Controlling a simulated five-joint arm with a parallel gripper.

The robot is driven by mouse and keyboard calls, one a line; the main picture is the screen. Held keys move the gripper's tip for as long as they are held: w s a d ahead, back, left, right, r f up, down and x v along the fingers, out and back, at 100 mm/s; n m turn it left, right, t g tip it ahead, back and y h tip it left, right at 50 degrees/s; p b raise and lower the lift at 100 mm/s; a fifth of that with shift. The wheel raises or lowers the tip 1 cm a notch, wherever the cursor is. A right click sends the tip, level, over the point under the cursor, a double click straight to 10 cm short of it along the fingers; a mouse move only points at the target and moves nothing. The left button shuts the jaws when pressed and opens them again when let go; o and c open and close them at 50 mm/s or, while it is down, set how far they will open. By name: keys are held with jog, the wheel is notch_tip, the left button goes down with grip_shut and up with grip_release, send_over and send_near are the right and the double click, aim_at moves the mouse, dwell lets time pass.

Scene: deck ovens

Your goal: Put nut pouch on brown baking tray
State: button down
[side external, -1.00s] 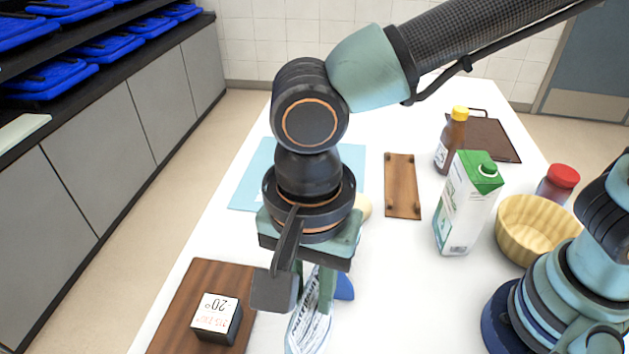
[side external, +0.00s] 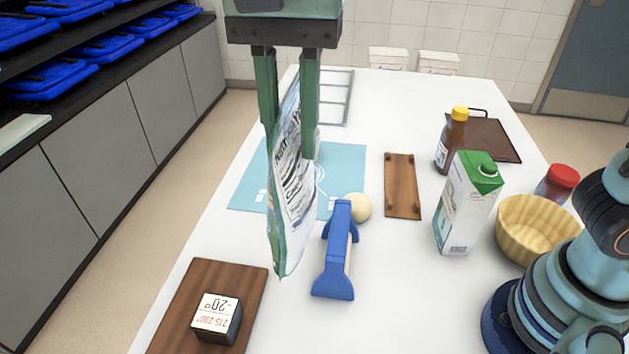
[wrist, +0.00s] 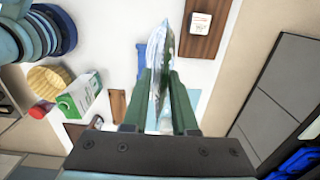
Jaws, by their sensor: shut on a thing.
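The nut pouch (side external: 290,205), a thin light bag with dark print, hangs upright between the fingers of my gripper (side external: 291,150). My gripper is shut on it and holds it above the white table. The wrist view shows the pouch (wrist: 157,48) edge-on, sticking out past the fingertips of my gripper (wrist: 159,80). A dark brown tray with a handle (side external: 492,142), which looks like the brown baking tray, lies flat at the back right of the table. The bottle's side overlaps its left edge in the side view. The pouch is well to the left of that tray.
A brown sauce bottle (side external: 451,143), a carton (side external: 465,208), a red-lidded jar (side external: 558,183) and a yellow bowl (side external: 535,225) stand at right. A blue tool (side external: 335,265), pale ball (side external: 360,206), small wooden board (side external: 402,185) and front wooden board (side external: 185,305) with a cube (side external: 217,318) lie around.

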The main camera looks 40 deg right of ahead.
jog(key=w+d+r+n, duration=0.1)
jog(key=w+d+n, duration=0.4)
jog(key=w+d, duration=1)
jog(key=w+d+n, duration=0.3)
jog(key=d, duration=0.9)
jog(key=w+d+n, duration=0.3)
jog(key=d, duration=1)
jog(key=s+d+f+n, duration=0.1)
jog(key=s+d+n, duration=0.45)
jog(key=d, duration=0.85)
jog(key=s+d+f+n, duration=0.1)
jog(key=s+d+n, duration=0.1)
jog(key=s+d, duration=0.95)
jog(key=w+d+f, duration=0.1)
jog(key=f, duration=0.8)
jog(key=w+d+f, duration=0.2)
jog(key=f, duration=0.8)
jog(key=shift+w, duration=0.3)
jog(key=shift+m, duration=0.25)
